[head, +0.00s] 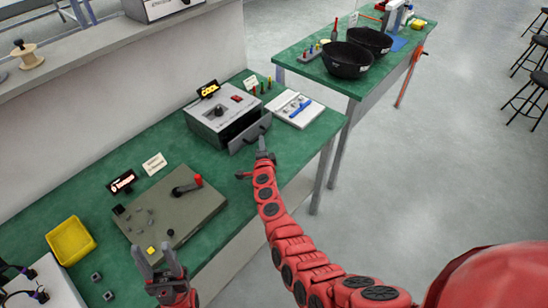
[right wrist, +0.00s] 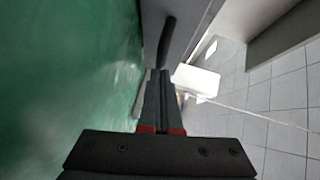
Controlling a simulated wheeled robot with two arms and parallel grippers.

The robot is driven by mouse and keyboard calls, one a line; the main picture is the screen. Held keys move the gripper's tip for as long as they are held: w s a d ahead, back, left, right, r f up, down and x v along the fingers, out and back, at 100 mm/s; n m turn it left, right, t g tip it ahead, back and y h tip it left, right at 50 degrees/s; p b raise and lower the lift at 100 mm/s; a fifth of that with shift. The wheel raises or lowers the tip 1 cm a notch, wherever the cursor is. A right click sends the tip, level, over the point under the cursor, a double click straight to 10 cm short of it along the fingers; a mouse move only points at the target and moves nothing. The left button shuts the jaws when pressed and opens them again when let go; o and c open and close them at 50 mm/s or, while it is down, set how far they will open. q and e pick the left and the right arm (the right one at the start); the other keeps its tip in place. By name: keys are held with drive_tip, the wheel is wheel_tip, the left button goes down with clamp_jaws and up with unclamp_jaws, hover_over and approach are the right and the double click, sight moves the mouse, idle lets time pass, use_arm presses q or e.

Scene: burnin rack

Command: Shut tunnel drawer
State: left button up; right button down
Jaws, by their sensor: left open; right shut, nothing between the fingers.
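The tunnel drawer (head: 250,135) is the dark front with a handle on the grey tunnel box (head: 225,115). It stands partly out of the box, toward my right gripper. My right gripper (head: 262,150) is shut and empty, with its fingertips at the drawer front. In the right wrist view the shut fingers (right wrist: 158,85) point at the grey drawer front (right wrist: 160,12) with its dark handle (right wrist: 167,42). I cannot tell whether they touch.
A grey-green plate (head: 150,215) with a red-tipped lever lies left of my right arm. A yellow bin (head: 71,240) stands at the left. Another bench with black bowls (head: 347,60) stands behind.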

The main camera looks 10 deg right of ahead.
sight(252, 131)
drive_tip(key=w+a+b, duration=0.2)
drive_tip(key=w, duration=0.1)
drive_tip(key=shift+a, duration=0.2)
drive_tip(key=shift+w+a+r, duration=0.1)
drive_tip(key=shift+w+r, duration=0.05)
drive_tip(key=shift+a, duration=0.1)
